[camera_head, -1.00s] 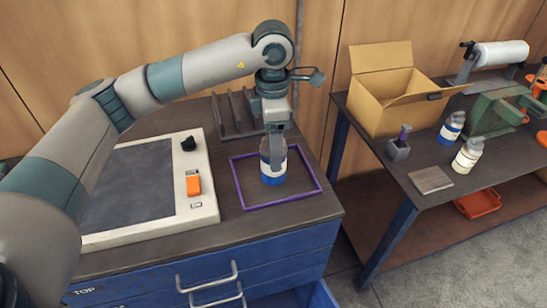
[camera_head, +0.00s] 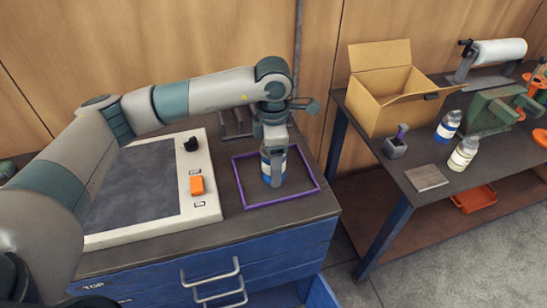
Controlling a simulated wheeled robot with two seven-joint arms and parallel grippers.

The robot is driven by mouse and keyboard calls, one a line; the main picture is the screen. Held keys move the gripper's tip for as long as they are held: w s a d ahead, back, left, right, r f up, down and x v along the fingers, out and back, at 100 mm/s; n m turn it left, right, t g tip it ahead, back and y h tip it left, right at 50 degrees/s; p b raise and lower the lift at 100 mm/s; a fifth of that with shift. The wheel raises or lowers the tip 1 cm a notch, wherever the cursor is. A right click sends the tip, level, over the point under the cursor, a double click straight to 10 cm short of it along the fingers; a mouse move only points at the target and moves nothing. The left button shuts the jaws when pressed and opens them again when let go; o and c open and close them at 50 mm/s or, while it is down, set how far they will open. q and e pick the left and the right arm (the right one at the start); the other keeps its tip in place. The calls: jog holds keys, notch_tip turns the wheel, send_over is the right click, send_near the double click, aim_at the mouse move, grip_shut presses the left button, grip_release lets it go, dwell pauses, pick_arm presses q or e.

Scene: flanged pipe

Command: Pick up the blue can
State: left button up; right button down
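The blue can (camera_head: 266,168), with a white band and blue lower part, stands upright inside the purple square outline on the blue cabinet's top. My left gripper (camera_head: 275,172) comes down over it from above. A grey finger lies in front of the can and hides part of its middle and right. The far finger is hidden, so I cannot tell whether the grip is closed. My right gripper is not in view.
A white-framed panel (camera_head: 205,209) with an orange switch (camera_head: 197,185) lies left of the purple outline (camera_head: 302,194). A rack (camera_head: 232,127) stands behind. The right-hand bench holds an open cardboard box (camera_head: 375,112) and two bottles (camera_head: 448,126) (camera_head: 463,153).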

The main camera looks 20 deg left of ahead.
pick_arm(q)
jog(key=c, duration=1.4)
jog(key=shift+r, duration=0.1)
jog(key=shift+r+b, duration=0.8)
jog(key=shift+d+r+b, duration=0.15)
jog(key=shift+r+b, duration=0.3)
jog(key=shift+r, duration=0.15)
jog(key=shift+d+r+b, duration=0.15)
jog(key=shift+r+b, duration=0.25)
jog(key=shift+r, duration=0.15)
jog(key=s+d+r+b, duration=0.1)
jog(key=d+r+b, duration=0.3)
jog(key=d+r, duration=0.3)
jog(key=shift+d+b, duration=0.3)
jog(key=shift+d, duration=1.75)
jog(key=shift+s, duration=0.1)
